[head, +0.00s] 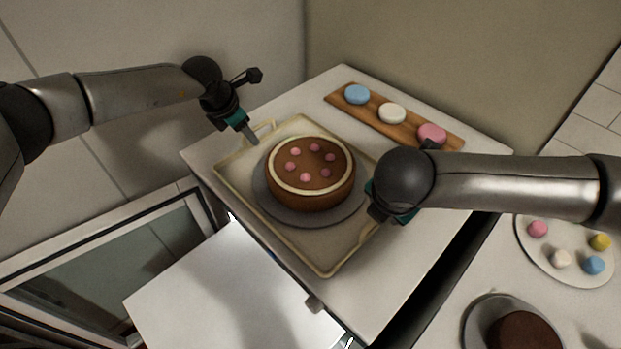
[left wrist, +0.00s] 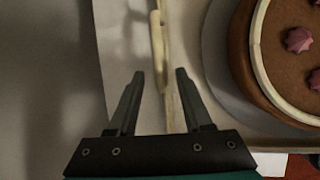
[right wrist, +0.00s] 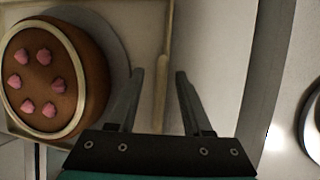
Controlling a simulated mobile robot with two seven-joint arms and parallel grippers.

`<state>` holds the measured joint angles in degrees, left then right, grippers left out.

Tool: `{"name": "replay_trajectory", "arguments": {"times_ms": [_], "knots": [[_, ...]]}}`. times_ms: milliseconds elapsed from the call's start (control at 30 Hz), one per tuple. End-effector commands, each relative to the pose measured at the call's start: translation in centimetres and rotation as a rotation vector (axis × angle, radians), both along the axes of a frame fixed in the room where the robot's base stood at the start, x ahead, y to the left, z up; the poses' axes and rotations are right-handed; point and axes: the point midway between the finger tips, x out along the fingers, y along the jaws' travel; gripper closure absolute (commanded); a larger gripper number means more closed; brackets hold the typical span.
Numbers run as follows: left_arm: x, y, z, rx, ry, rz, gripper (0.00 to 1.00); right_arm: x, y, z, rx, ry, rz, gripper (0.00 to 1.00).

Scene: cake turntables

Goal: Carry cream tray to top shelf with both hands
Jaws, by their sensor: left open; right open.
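The cream tray (head: 322,262) lies flat on a white top. On it a brown cake (head: 310,183) with a cream ring and several pink dollops stands on a grey round plate (head: 262,203). My left gripper (head: 252,138) is open at the tray's far-left handle (head: 262,128); in the left wrist view that handle (left wrist: 158,50) runs between the open fingers (left wrist: 157,85). My right gripper is mostly hidden behind its own arm in the head view, over the tray's right side. In the right wrist view its open fingers (right wrist: 158,85) straddle the right handle (right wrist: 162,80). No top shelf is identifiable.
A wooden board (head: 370,118) with blue, white and pink rounds lies behind the tray. At the right, a white plate (head: 550,262) holds small coloured dollops, and a dark cake (head: 525,330) stands nearby. A dark gap separates the two tops.

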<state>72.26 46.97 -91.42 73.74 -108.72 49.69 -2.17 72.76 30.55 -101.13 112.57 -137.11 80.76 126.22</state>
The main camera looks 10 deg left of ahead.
Motion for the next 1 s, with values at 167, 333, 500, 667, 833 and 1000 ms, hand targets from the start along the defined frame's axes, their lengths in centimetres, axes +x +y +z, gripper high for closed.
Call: {"name": "replay_trajectory", "arguments": {"times_ms": [167, 333, 500, 667, 833, 1000], "knots": [[0.42, -0.06, -1.02, 0.0, 0.001, 0.001, 0.5, 0.43, -0.04, -1.0, 0.0, 0.001, 0.001, 0.5], [0.53, -0.06, -1.25, 0.001, 0.0, 0.001, 0.5, 0.55, -0.07, -1.23, 0.0, 0.0, 0.001, 0.5], [0.52, -0.06, -1.24, 0.001, 0.0, 0.001, 0.5, 0.54, -0.08, -1.22, 0.0, 0.0, 0.001, 0.5], [0.52, -0.07, -1.22, 0.001, -0.001, 0.0, 0.65, 0.53, -0.07, -1.21, 0.0, 0.0, 0.001, 0.65], [0.53, -0.06, -1.2, 0.001, -0.001, 0.0, 0.84, 0.53, -0.07, -1.19, 0.0, 0.0, 0.001, 0.84], [0.53, -0.08, -1.2, 0.0, 0.0, 0.0, 1.0, 0.55, -0.03, -1.18, 0.001, -0.001, 0.002, 1.0]]}}
